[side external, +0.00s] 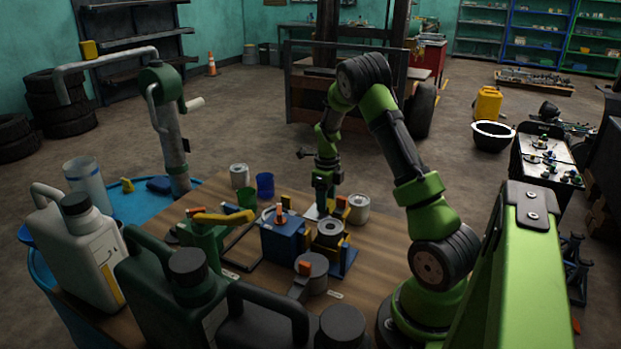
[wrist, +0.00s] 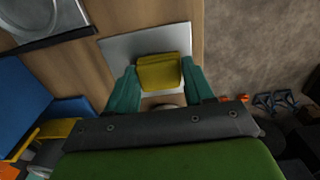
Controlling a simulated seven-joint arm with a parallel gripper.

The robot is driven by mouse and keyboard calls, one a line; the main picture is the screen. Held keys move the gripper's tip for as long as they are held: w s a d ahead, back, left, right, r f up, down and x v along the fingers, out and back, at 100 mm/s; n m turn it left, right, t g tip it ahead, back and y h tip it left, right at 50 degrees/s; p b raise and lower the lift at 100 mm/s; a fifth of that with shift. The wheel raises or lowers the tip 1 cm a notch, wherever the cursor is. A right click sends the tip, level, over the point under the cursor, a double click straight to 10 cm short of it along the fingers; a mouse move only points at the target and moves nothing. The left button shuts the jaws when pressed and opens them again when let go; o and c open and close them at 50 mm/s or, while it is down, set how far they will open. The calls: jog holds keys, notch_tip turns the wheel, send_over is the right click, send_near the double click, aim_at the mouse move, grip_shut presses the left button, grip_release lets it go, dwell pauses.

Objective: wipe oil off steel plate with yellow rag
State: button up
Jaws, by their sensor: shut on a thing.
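The yellow rag (wrist: 158,74) shows in the wrist view as a thick folded pad between my gripper's two teal fingers. My gripper (wrist: 159,68) is shut on it. The flat grey steel plate (wrist: 117,48) lies under the rag on the wooden table; whether the rag touches it I cannot tell. No oil shows on the visible part of the plate. In the side external view my gripper (side external: 325,207) points down at the table's far side, behind a blue box, and the rag is not clearly visible there. A pale edge of the plate (side external: 311,213) shows beside it.
The blue box (side external: 283,243) with an orange cone-like piece and a dark round part stand close in front. A can (side external: 357,209) is just right of my gripper; a blue cup (side external: 265,186) is left. Large jugs (side external: 170,290) crowd the near left. Floor lies beyond the table edge.

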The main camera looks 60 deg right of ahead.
jog(key=shift+d, duration=0.85)
jog(key=shift+d+r, duration=0.1)
jog(key=shift+d, duration=0.1)
jog(key=shift+r, duration=3.95)
